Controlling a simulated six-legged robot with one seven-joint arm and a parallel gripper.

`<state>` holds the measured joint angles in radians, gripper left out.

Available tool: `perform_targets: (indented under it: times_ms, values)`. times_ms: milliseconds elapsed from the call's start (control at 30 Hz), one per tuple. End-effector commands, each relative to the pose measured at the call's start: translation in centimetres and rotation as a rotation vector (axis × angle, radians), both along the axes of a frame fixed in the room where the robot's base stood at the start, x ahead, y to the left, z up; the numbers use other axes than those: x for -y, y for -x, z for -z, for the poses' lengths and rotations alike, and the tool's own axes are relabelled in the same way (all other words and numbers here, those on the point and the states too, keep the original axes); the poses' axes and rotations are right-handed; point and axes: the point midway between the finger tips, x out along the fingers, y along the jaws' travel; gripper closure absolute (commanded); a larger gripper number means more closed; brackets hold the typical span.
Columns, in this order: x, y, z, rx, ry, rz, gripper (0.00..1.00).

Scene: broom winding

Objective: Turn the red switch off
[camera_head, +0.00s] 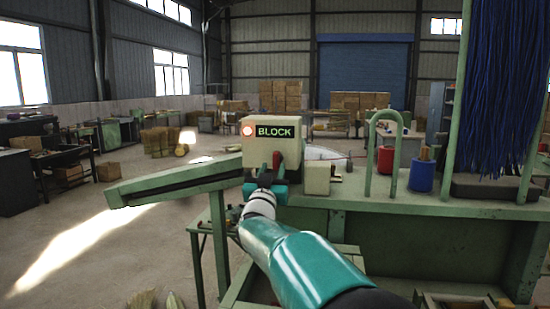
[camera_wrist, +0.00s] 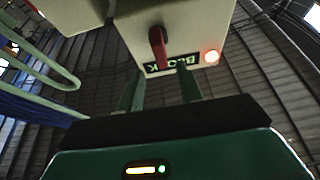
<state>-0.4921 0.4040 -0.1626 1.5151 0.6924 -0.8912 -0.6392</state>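The red switch (camera_head: 276,160) is a small red lever on the front of a cream box (camera_head: 257,152) on the green machine. The box also bears a lit orange-red round lamp (camera_head: 248,130) and a black sign with green letters reading BLOCK (camera_head: 275,131). In the wrist view the red switch (camera_wrist: 158,46) appears just beyond the fingertips, about midway between them. My gripper (camera_wrist: 161,76) is open, its two green fingers apart with nothing between them. In the head view my gripper (camera_head: 265,181) is in front of the box, just below the switch; whether it touches cannot be told.
A second cream box (camera_head: 317,179) stands right of the switch box. Farther right on the bench are a green hoop (camera_head: 370,150), a red container (camera_head: 386,160), a blue container (camera_head: 421,176) and hanging blue bristles (camera_head: 505,85). A green beam (camera_head: 165,183) extends left.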

Motion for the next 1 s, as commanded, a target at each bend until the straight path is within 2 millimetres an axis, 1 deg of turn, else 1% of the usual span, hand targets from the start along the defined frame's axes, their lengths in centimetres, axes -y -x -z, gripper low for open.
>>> perform_targets:
  times_ms: [33,200,400,533,767,800,967,1000]
  values:
    - [0.1,-1.0,-0.3,0.001,0.0,0.001,0.64]
    - [0.6,-3.7,-1.4,0.001,-0.001,0.0,0.64]
    - [0.8,-5.9,-2.3,0.001,0.0,-0.001,0.64]
    - [0.8,-6.5,-2.5,0.0,-0.001,-0.003,0.64]
    - [0.8,-6.5,-2.5,-0.001,0.0,-0.002,0.64]
    - [0.8,-6.5,-2.5,0.0,0.0,-0.002,0.68]
    - [0.8,-6.5,-2.5,0.0,0.0,-0.002,0.99]
    - [0.8,-6.5,-2.5,0.0,0.0,-0.002,1.0]
